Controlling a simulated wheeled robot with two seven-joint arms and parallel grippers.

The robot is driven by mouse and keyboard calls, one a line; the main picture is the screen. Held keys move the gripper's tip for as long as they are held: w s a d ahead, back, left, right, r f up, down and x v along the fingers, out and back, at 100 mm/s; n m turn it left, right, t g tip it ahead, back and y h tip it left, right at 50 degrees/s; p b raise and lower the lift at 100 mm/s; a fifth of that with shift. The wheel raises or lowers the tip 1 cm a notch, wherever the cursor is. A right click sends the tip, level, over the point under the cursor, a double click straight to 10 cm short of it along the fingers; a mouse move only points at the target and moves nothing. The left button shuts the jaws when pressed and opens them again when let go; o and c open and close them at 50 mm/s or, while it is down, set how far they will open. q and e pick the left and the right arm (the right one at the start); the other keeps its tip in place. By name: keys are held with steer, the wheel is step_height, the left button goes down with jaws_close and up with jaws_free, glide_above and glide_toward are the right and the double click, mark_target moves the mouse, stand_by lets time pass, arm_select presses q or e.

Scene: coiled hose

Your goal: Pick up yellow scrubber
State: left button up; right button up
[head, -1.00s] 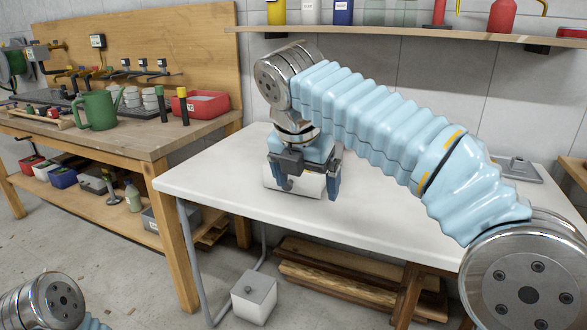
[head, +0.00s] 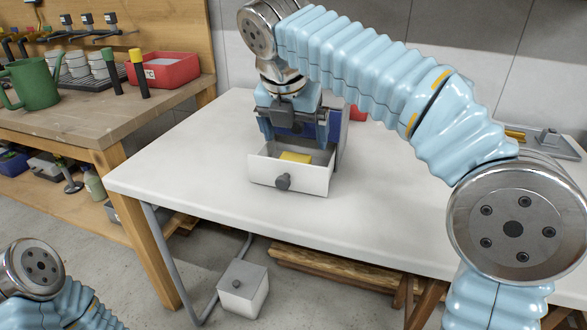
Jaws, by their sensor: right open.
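The yellow scrubber (head: 295,157) lies inside an open white drawer (head: 312,180) with a dark round knob on its front. The drawer sticks out toward me from a small blue-and-grey cabinet (head: 341,135) on the white table. My right gripper (head: 294,130) points down above the back of the drawer, just behind and above the scrubber. Its fingers are apart, with nothing seen between them. The gripper and arm hide much of the cabinet. Of my left arm, only a link shows at the lower left; its gripper is out of view.
The white table (head: 190,165) is clear left of the drawer. A red object (head: 358,114) shows partly behind the cabinet. A grey metal item (head: 548,142) lies at the back right. The wooden bench (head: 80,125) at left holds a green can (head: 33,84) and a red bin (head: 164,69).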

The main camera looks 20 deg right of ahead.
mark_target(295, 157)
steer(key=shift+x, duration=1.1)
steer(key=b+x, duration=0.1)
steer(key=x, duration=0.1)
steer(key=a+x, duration=0.1)
steer(key=x, duration=0.1)
steer(key=shift+w+d+f+b, duration=0.1)
steer(key=shift+f+b, duration=0.2)
steer(key=shift+b, duration=0.1)
steer(key=shift+w+d+f, duration=0.15)
steer(key=shift+f, duration=0.25)
steer(key=c, duration=1)
step_height(295, 157, up, 4)
steer(key=shift+f+p, duration=0.1)
steer(key=shift+p, duration=0.8)
steer(key=s+r, duration=0.1)
steer(key=r, duration=0.1)
steer(key=s+r, duration=0.2)
steer(key=s+a+r+p, duration=0.1)
steer(key=s+r, duration=0.2)
steer(key=s, duration=0.2)
steer(key=s+a+r, duration=0.1)
steer(key=s, duration=0.2)
steer(key=s+r, duration=0.1)
steer(key=s, duration=0.1)
steer(key=shift+s+a+r, duration=0.15)
steer(key=shift+s+a, duration=0.15)
steer(key=shift+s, duration=0.1)
